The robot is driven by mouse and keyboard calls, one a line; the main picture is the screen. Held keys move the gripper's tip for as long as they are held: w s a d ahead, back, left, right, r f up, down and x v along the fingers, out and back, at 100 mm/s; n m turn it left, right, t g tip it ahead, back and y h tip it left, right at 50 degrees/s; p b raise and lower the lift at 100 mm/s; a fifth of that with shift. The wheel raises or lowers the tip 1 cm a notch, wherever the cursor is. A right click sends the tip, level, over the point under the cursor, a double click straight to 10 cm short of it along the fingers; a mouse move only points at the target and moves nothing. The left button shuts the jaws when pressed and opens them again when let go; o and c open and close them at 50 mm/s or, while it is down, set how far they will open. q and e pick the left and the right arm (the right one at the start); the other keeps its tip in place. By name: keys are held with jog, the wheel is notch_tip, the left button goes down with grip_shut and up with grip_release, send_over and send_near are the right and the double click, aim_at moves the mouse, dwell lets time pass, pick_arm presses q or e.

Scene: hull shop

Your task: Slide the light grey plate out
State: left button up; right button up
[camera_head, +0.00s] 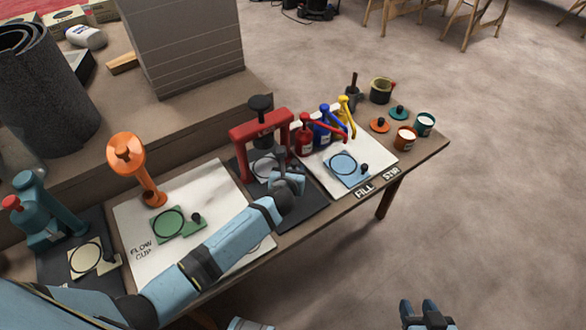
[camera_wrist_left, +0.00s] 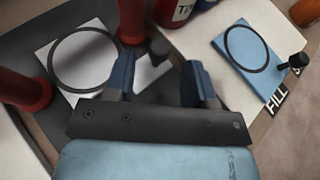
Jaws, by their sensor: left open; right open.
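The light grey plate (camera_head: 262,168) with a dark ring lies under the red press frame (camera_head: 247,131), partly hidden by my left arm in the head view. In the left wrist view the plate (camera_wrist_left: 90,62) sits between two red posts, and its dark knob (camera_wrist_left: 160,48) stands at its right side. My left gripper (camera_head: 287,178) is open over the plate's knob end. In the left wrist view its fingers (camera_wrist_left: 157,76) appear either side of the knob; contact cannot be told. My right gripper (camera_head: 420,308) is open and empty over the floor, away from the table.
A blue plate (camera_head: 345,167) lies to the right near the FILL label (camera_head: 364,188). Red, blue and yellow pump bottles (camera_head: 322,132) stand behind it. A green plate (camera_head: 178,224) lies left by an orange stand (camera_head: 135,165).

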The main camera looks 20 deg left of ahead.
pick_arm(q)
jog(key=shift+x, duration=1)
jog(key=shift+w, duration=0.3)
jog(key=shift+f, duration=0.1)
grip_shut()
jog(key=shift+s, duration=0.1)
